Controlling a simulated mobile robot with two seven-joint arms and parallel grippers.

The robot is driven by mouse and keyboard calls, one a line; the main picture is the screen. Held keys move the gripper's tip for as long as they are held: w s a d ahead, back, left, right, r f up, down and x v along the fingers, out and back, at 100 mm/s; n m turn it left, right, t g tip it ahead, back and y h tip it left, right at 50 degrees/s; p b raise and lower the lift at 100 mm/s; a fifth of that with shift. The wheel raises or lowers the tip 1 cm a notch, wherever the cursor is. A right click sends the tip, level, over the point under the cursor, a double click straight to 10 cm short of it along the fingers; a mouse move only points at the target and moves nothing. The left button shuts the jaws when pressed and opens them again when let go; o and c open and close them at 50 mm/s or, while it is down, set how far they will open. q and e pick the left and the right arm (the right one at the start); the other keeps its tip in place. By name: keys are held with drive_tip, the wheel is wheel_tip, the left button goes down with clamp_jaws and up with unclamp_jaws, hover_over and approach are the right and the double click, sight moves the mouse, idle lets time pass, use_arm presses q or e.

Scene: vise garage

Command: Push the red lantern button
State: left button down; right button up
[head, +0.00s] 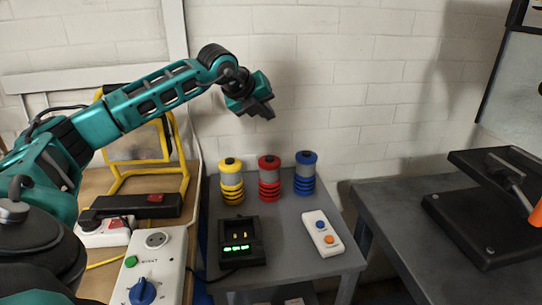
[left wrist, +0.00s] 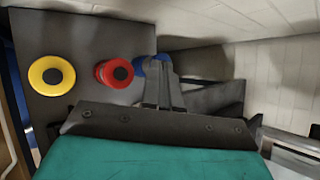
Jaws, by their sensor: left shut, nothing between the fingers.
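The red lantern (head: 269,190) stands upright on the small grey table, between the yellow lantern (head: 231,189) and the blue lantern (head: 305,180). Its dark round top button (head: 269,159) faces up. The left wrist view shows the red lantern (left wrist: 103,72) from above, with the black button in its red top. My left gripper (head: 267,114) is shut and empty, in the air above the lanterns and apart from them. In the left wrist view its fingers (left wrist: 164,72) partly cover the blue lantern (left wrist: 148,66), right of the red one. My right gripper is not in view.
In front of the lanterns are a black charger (head: 239,240) with green lights and a white remote (head: 322,234). A yellow-framed work lamp (head: 150,160) and a white switch box (head: 150,265) are on the left bench. A white brick wall (head: 330,60) rises behind.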

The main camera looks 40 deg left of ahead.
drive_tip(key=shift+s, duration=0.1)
use_arm(q)
drive_tip(key=b, duration=0.5)
hover_over(267, 159)
wheel_tip(267, 159, down, 8)
drive_tip(key=shift+r, duration=0.1)
drive_tip(key=shift+f+b, duration=0.5)
drive_tip(key=shift+b, duration=0.15)
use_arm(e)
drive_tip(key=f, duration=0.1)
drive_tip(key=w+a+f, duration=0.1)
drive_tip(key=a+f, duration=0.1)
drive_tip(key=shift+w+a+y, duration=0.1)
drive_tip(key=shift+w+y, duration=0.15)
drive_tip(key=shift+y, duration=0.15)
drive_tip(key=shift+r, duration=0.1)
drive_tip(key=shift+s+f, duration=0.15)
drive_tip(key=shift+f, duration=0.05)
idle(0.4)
use_arm(q)
drive_tip(key=shift+f, duration=0.15)
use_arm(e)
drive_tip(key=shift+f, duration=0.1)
use_arm(q)
drive_tip(key=shift+f+b, duration=0.35)
drive_tip(key=shift+b, duration=0.25)
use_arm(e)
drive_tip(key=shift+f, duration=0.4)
